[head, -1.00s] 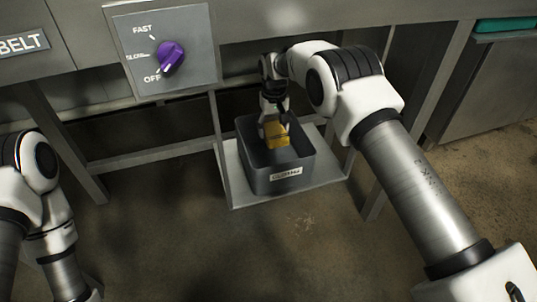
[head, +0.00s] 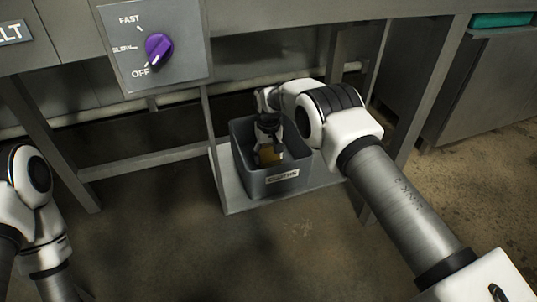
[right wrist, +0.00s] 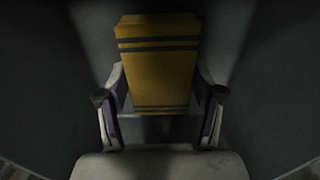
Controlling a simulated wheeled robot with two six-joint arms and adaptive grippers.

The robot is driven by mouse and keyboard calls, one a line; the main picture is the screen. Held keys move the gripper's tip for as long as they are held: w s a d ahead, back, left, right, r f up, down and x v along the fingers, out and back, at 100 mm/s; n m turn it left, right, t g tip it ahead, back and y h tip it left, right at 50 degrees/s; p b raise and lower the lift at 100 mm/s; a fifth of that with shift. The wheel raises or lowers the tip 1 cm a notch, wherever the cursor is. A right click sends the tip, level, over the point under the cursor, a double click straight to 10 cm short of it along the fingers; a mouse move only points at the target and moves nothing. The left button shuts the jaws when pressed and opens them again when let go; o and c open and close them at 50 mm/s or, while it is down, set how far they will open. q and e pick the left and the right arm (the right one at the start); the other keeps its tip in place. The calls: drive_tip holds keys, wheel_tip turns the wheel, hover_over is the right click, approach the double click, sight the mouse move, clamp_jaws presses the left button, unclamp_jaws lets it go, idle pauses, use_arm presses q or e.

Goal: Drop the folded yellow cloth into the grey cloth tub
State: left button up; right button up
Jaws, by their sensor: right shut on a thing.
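The grey cloth tub (head: 283,187) stands on a low shelf under the bench, with a label on its front. My right gripper (head: 268,152) points down inside the tub. It is shut on the folded yellow cloth (head: 269,157), which is partly hidden by the fingers and the tub's front wall. In the right wrist view the yellow cloth (right wrist: 158,62), with dark stripes, sits between the two fingers (right wrist: 160,100), and dark tub walls surround it. I cannot tell whether the cloth touches the tub floor. My left gripper is out of view; only my left arm shows.
A purple knob (head: 158,47) on a panel marked FAST, SLOW and OFF is above and left of the tub. The pale shelf (head: 238,207) under the tub and the bench legs (head: 213,140) stand close around it. The brown floor in front is clear.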

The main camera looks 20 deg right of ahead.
sight(268, 155)
drive_tip(key=shift+f, duration=0.4)
drive_tip(key=o, duration=1)
drive_tip(key=shift+o, duration=0.2)
wheel_tip(268, 155, up, 8)
drive_tip(key=p, duration=0.2)
drive_tip(key=shift+p, duration=0.4)
drive_tip(key=shift+r, duration=0.45)
drive_tip(key=shift+f, duration=0.1)
